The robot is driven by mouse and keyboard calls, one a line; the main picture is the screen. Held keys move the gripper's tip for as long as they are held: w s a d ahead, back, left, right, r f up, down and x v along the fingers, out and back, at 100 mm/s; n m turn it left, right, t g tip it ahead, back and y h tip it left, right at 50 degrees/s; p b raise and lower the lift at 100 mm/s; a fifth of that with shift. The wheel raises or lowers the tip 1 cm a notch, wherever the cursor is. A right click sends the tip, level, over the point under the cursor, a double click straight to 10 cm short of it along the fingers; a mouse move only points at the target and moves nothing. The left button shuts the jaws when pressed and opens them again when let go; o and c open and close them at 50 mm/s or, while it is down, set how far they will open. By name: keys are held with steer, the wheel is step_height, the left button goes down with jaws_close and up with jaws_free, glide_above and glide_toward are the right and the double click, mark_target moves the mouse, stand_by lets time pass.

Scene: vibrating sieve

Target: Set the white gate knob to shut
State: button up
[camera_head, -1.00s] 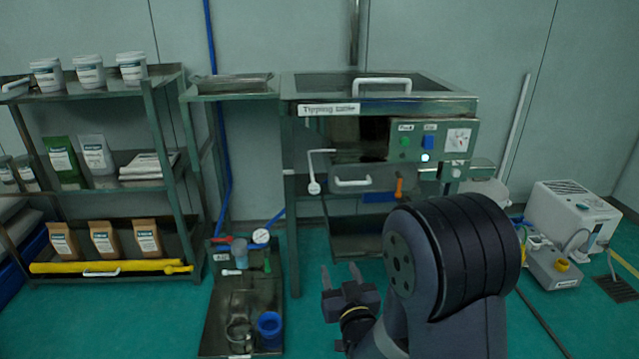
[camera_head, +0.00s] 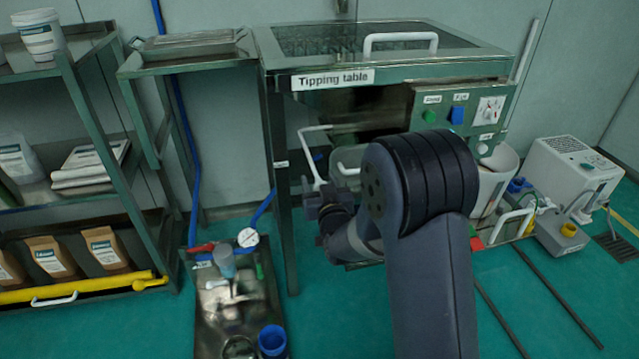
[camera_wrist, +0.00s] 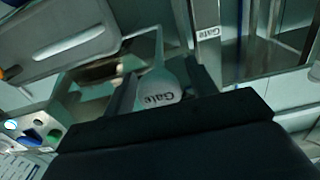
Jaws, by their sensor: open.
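The white gate knob (camera_wrist: 158,88), marked "Gate", fills the space between my fingers in the wrist view. Its thin white arm (camera_head: 308,152) shows in the head view, running left from under the tipping table and then down to my gripper. My gripper (camera_head: 312,197) is at the lower end of that arm and hides the knob there. In the wrist view my gripper (camera_wrist: 163,84) is open, with one finger on each side of the knob. I cannot tell whether either finger touches it.
The tipping table (camera_head: 385,75) stands above, with its green front leg (camera_head: 285,190) just left of my gripper. A control panel (camera_head: 460,112) is at the right. Shelves stand at the far left.

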steer(key=shift+c, duration=0.5)
jaws_close()
